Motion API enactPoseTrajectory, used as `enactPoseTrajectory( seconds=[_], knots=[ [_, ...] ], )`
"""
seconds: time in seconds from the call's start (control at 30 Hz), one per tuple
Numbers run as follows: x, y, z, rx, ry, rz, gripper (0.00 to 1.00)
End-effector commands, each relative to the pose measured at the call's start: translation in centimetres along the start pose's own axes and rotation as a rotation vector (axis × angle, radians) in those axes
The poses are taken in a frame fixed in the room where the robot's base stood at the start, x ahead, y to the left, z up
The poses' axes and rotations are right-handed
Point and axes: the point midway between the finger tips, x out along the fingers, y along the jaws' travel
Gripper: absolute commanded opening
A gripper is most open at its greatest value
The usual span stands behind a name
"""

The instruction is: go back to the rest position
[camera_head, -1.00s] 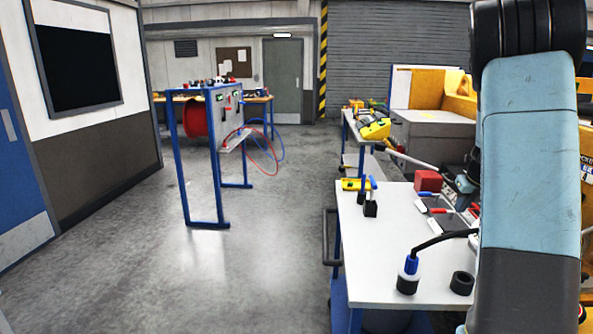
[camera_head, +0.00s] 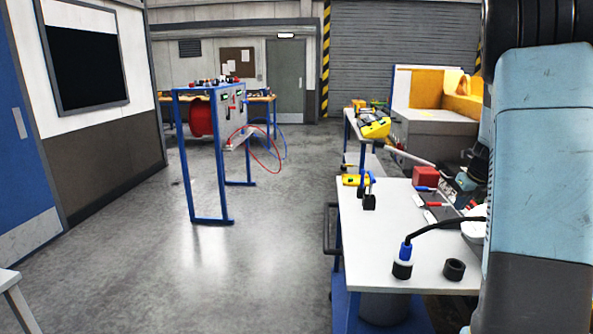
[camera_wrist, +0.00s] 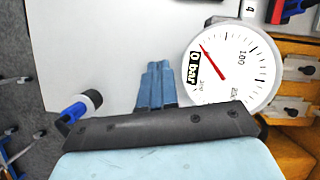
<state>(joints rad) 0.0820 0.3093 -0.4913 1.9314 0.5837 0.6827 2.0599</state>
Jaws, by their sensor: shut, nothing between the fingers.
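My gripper (camera_wrist: 157,68) shows in the wrist view with its blue fingers together and nothing between them. It is over a white tabletop (camera_wrist: 95,50). A round white pressure gauge (camera_wrist: 235,66) with a red needle and a "0 bar" label is just right of the fingers. A blue and white plug end (camera_wrist: 80,108) lies left of the gripper. In the head view my arm fills the right edge and hides part of the white workbench (camera_head: 385,240). I cannot clearly make out my gripper's fingers there.
On the workbench stand a blue-and-black plug (camera_head: 403,262) with a black cable, a black ring (camera_head: 454,269) and a red box (camera_head: 426,177). A blue-framed stand (camera_head: 212,150) with a red reel is farther left. A white table corner (camera_head: 8,280) shows at lower left. The floor between is clear.

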Motion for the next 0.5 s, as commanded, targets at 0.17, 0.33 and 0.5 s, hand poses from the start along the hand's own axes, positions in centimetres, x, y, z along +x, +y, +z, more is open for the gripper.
enactPoseTrajectory(
  seconds=[0.17, 0.33, 0.5],
  knots=[
    [-1.6, 1.8, -0.1, -0.117, -0.012, 0.018, 0.00],
    [-3.8, 4.2, -0.4, -0.286, -0.028, 0.039, 0.00],
    [-6.9, 7.7, -1.2, -0.544, -0.055, 0.061, 0.00]
  ],
)
